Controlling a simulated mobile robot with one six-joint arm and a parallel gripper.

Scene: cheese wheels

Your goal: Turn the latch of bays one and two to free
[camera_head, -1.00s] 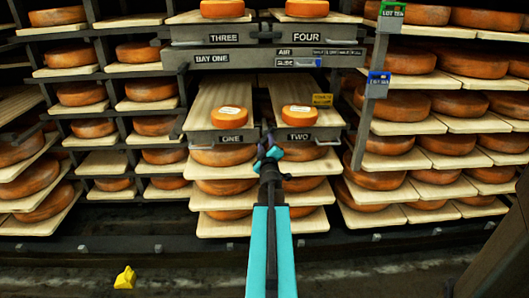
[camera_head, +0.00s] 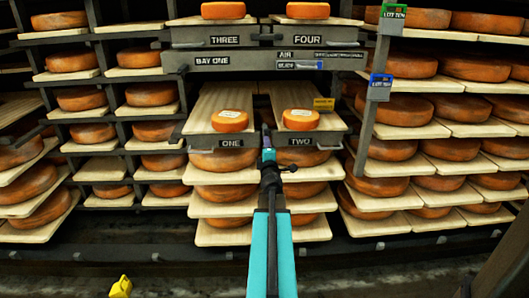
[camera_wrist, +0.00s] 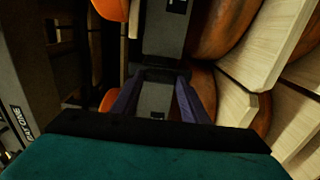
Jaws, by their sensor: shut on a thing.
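The plates marked ONE (camera_head: 226,143) and TWO (camera_head: 297,143) front two pale wooden shelves, each bearing an orange cheese wheel with a white label. My gripper (camera_head: 265,131) is at the gap between these plates. In the wrist view my gripper (camera_wrist: 158,78) has its two dark fingers closed around a dark bar, the latch of bays one and two (camera_wrist: 160,72). In the head view my gripper and wrist hide most of this latch, so its turn position cannot be told.
Above is a grey panel marked BAY ONE (camera_head: 212,61) and AIR, under the THREE (camera_head: 224,40) and FOUR (camera_head: 301,40) plates. A post with a blue-framed tag (camera_head: 379,87) stands at right. Cheese racks flank both sides. A yellow object (camera_head: 121,287) lies on the floor.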

